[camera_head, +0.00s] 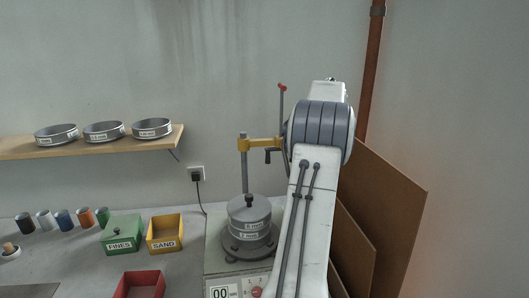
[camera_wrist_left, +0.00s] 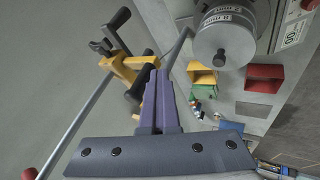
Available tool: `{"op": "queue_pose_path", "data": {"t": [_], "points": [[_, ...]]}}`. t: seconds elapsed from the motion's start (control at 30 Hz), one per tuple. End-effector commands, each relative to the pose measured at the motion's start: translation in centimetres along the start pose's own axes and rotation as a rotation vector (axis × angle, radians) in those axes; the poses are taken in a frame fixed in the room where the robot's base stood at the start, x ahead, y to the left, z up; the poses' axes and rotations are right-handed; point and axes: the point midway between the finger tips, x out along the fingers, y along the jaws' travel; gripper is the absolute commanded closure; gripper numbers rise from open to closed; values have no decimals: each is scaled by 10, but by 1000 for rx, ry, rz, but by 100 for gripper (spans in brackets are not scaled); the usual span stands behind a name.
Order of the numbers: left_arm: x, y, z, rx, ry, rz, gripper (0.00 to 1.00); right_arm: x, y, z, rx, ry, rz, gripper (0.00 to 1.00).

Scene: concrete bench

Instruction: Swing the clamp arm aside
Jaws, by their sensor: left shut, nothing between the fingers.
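The yellow clamp arm (camera_head: 262,144) reaches right from a grey upright post (camera_head: 244,170), above and behind the sieve stack (camera_head: 249,230). A black handle (camera_head: 272,153) hangs at its right end, and a red-tipped rod (camera_head: 282,105) stands up there. In the left wrist view the clamp arm (camera_wrist_left: 122,72) lies just left of my left gripper (camera_wrist_left: 158,78). Its purple fingers are shut and empty, beside the clamp; I cannot tell whether they touch. In the head view my white arm hides the gripper and perhaps part of the clamp. My right gripper is not in view.
The stack stands on a shaker base with a display (camera_head: 222,292). Left of it are a green FINES box (camera_head: 122,245), a yellow SAND box (camera_head: 164,246) and a red box (camera_head: 140,285). Several small jars stand farther left. A shelf (camera_head: 90,145) holds three sieves. Brown boards lean at right.

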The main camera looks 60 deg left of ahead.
Motion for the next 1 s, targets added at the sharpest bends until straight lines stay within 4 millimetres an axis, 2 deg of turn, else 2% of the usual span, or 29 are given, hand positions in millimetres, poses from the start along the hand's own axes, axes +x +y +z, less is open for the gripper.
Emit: {"op": "queue_pose_path", "data": {"t": [0.47, 0.57, 0.77, 0.83, 0.9, 1.0], "points": [[2, 1, 0, -2, 1, 5, 100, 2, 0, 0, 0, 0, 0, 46], [1, -4, 1, -3, 1, 6, 100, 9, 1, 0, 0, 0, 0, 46], [-6, -25, 2, -7, 3, 3, 100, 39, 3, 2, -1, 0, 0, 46], [-10, -35, 1, -10, 4, 1, 100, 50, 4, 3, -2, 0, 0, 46], [-33, -32, -1, -9, 3, 5, 100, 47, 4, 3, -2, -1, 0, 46], [-57, -31, -4, -12, 4, 2, 100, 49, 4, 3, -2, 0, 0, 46]]}}
